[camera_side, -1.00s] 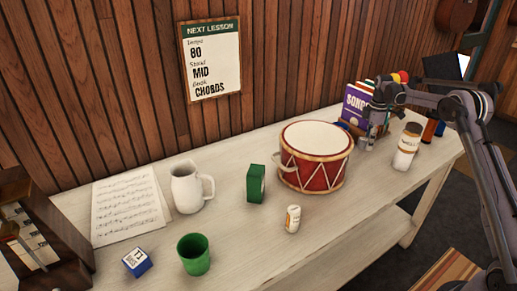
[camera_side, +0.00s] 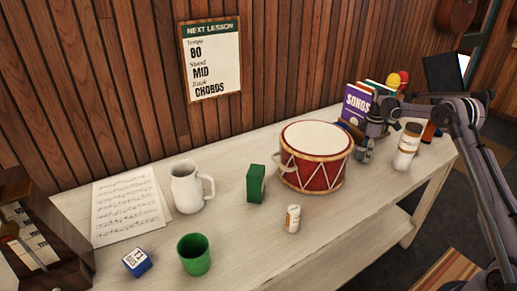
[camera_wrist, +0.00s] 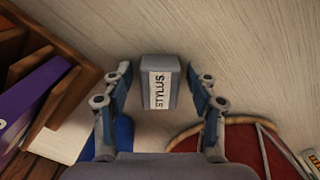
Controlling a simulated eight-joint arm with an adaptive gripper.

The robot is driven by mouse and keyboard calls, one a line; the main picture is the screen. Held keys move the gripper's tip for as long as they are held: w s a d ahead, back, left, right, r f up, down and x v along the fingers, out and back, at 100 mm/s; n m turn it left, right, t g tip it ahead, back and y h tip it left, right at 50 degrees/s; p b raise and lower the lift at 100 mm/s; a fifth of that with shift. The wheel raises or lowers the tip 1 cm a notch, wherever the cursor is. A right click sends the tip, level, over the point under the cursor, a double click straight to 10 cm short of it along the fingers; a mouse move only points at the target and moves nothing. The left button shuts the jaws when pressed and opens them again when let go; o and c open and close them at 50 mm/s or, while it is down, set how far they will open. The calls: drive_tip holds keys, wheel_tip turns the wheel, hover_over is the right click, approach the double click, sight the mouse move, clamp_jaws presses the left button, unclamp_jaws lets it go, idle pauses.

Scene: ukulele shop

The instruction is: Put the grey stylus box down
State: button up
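The grey stylus box (camera_wrist: 155,82), with a white label reading STYLUS, shows in the wrist view between the two fingers of my gripper (camera_wrist: 157,75). Pale surface shows in the gaps on both sides of the box, so the fingers look open and apart from it. The wood-grained tabletop (camera_wrist: 240,50) lies behind the box; whether the box touches it is hard to tell. In the side view my gripper (camera_side: 364,154) is low over the table, just right of the drum. The box cannot be told apart from the grey fingers there.
The red drum (camera_side: 313,176) stands close on the left, a wooden holder with songbooks (camera_side: 356,104) behind. A white-labelled bottle (camera_side: 407,148) stands to the right. A small can (camera_side: 292,218), green box (camera_side: 256,183), mug (camera_side: 186,188) and green cup (camera_side: 194,256) stand further left.

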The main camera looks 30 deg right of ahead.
wheel_tip(320, 180, up, 12)
drive_tip(key=s+a+r+m+t, duration=0.1)
drive_tip(key=a+r+m, duration=0.1)
drive_tip(key=a+r, duration=0.7)
drive_tip(key=s+a+r+m+t, duration=0.2)
drive_tip(key=s+a, duration=0.5)
drive_tip(key=a, duration=0.3)
drive_tip(key=s+a+r+m+t, duration=0.1)
drive_tip(key=s+a+m+t, duration=0.1)
drive_tip(key=s+a, duration=0.6)
drive_tip(key=s+a+f+m+t, duration=0.2)
drive_tip(key=s+a+f+m, duration=0.1)
drive_tip(key=s+a+f, duration=0.3)
drive_tip(key=shift+s+a, duration=0.8)
drive_tip(key=shift+s, duration=0.3)
drive_tip(key=shift+f, duration=0.1)
